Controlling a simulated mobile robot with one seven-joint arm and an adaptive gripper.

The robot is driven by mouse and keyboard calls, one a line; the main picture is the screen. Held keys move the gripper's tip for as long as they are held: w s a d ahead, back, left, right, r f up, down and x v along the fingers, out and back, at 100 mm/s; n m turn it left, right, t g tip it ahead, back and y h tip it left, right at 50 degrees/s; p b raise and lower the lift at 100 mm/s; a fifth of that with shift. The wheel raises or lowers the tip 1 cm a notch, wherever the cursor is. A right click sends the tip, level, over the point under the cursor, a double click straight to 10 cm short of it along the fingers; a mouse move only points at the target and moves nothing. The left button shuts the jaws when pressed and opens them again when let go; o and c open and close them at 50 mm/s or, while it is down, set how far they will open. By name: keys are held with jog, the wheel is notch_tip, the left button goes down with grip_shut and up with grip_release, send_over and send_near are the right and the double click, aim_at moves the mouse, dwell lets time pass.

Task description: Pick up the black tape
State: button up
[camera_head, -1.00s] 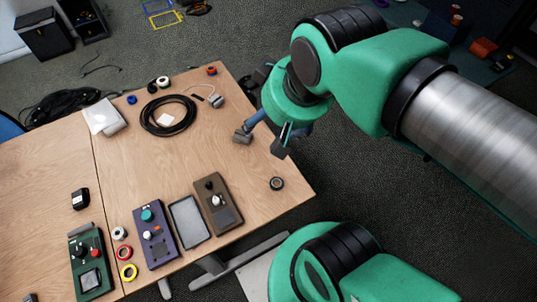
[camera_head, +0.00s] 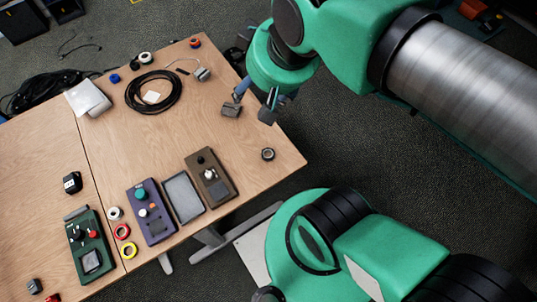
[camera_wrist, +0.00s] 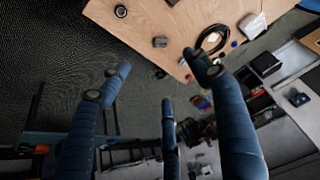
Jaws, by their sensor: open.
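A small black tape roll (camera_head: 267,154) with a light core lies flat near the right edge of the wooden table (camera_head: 225,140). It also shows in the wrist view (camera_wrist: 121,11), at the top left on the tabletop. My gripper (camera_head: 249,112) is open and empty, with its fingers spread. In the head view it appears above the tape, near the table's right edge. The fingers (camera_wrist: 150,86) also show in the wrist view, apart from the tape. Another dark roll (camera_head: 134,65) lies at the far side of the table, beside a white roll (camera_head: 146,58).
A black cable coil (camera_head: 153,92) lies at the back. A brown device (camera_head: 222,188), a grey tray (camera_head: 195,209), a purple device (camera_head: 160,228) and a green device (camera_head: 104,265) line the front. Red (camera_head: 122,231) and yellow (camera_head: 129,250) rolls lie between devices. Bare tabletop surrounds the tape.

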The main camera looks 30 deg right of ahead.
jog(key=w+d+f+m+g, duration=0.15)
jog(key=w+f, duration=0.25)
jog(key=f, duration=0.5)
jog(key=w+d+f+m+g, duration=0.1)
jog(key=w+d+f+m, duration=0.15)
jog(key=f, duration=0.65)
jog(key=w+d+f+m+g, duration=0.2)
jog(key=w+f, duration=0.3)
jog(key=f, duration=0.4)
notch_tip(320, 180, down, 12)
jog(key=s+d+m+g, duration=0.1)
jog(key=s+d, duration=0.1)
jog(key=shift+s+d+f+m, duration=0.15)
jog(key=shift+s+m, duration=0.05)
jog(key=shift+m, duration=0.2)
jog(key=shift+f+b, duration=0.95)
jog(key=shift+f, duration=3.35)
